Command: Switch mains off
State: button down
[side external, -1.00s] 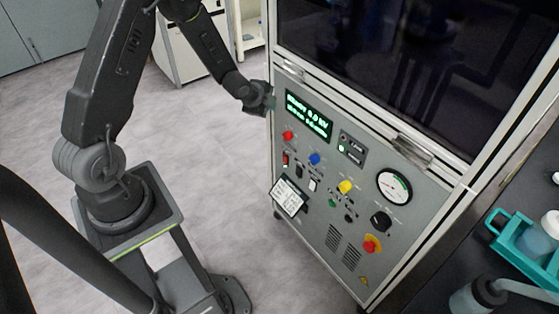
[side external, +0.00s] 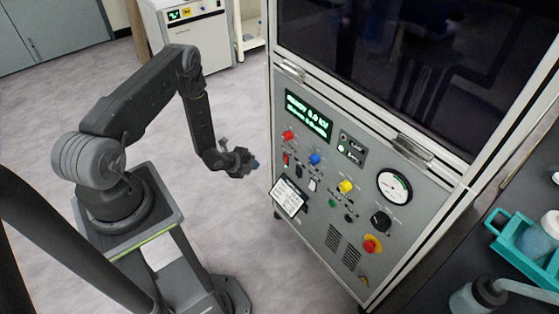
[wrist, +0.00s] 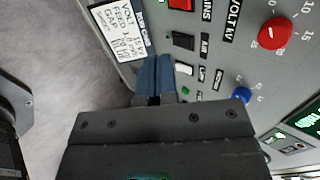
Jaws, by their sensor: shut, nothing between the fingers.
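The mains switch (side external: 286,159) is a small red rocker on the left of the grey control panel (side external: 318,235). In the wrist view the red mains rocker (wrist: 181,4) shows at the top edge, partly cut off, beside a label ending in "INS". Its tilt cannot be told. My gripper (side external: 256,164) is shut and empty, left of the panel and apart from the mains switch in the side view. In the wrist view its blue fingertips (wrist: 155,62) lie together, in front of the panel below the black rocker and left of the white one.
A black rocker (wrist: 183,40) and a white rocker (wrist: 183,68) sit near the mains switch. Red (side external: 288,135), blue (side external: 314,159) and yellow (side external: 346,186) knobs, a lit display (side external: 308,116) and a label card (side external: 288,198) are close by. Open floor lies left of the cabinet.

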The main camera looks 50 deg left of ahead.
send_near(285, 159)
jog(key=shift+s+f+x, duration=0.1)
jog(key=shift+f+x, duration=0.05)
jog(key=shift+x, duration=1.65)
jog(key=shift+s+f+x, duration=0.15)
jog(key=shift+x, duration=1.7)
jog(key=shift+w+r, duration=0.1)
jog(key=shift+w, duration=0.25)
jog(key=shift+r, duration=0.1)
